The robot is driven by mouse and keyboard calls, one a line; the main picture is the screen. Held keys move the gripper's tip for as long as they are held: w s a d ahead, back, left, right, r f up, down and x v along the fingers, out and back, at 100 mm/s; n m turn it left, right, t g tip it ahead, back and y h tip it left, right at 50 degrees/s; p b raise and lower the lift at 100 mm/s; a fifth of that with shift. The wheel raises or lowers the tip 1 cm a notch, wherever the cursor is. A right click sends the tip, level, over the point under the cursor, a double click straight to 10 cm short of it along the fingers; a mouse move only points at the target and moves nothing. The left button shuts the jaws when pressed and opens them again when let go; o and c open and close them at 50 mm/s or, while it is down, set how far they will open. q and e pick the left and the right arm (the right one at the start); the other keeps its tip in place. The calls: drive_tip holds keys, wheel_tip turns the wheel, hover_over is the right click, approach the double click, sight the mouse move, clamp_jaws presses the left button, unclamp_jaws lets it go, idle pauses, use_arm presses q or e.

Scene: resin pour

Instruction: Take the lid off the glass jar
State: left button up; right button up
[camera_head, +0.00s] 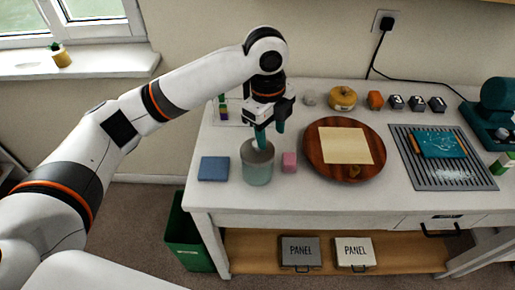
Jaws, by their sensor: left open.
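The glass jar (257,170) is a pale grey-green cylinder standing near the front edge of the white table, left of the round wooden board. My left gripper (269,137) points down at the jar's top from above, with its teal fingers apart. The fingers overlap the far part of the jar's rim in this view; I cannot tell whether they touch it. They partly hide the jar's top, and I cannot make out clearly whether a lid sits there. My right gripper is not in view.
A blue square block (214,168) lies left of the jar and a pink block (289,162) close to its right. The wooden board (315,165) bears a cream sheet. A ribbed grey mat (476,180) lies further right. Several small items line the table's back.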

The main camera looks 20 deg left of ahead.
use_arm(q)
drive_tip(key=w+a+r+m, duration=0.1)
drive_tip(key=w+a+r, duration=0.15)
drive_tip(key=r, duration=0.35)
drive_tip(key=p, duration=0.1)
hover_over(257, 147)
drive_tip(key=w, duration=0.1)
drive_tip(key=shift+y, duration=0.4)
wheel_tip(257, 147, down, 7)
drive_tip(key=shift+r, duration=0.2)
wheel_tip(257, 147, down, 5)
drive_tip(key=shift+a+r+p, duration=0.1)
drive_tip(key=shift+a+p, duration=0.05)
drive_tip(key=shift+p, duration=0.85)
drive_tip(key=shift+f, duration=0.4)
drive_tip(key=shift+c, duration=0.3)
drive_tip(key=shift+w, duration=0.1)
drive_tip(key=c, duration=1)
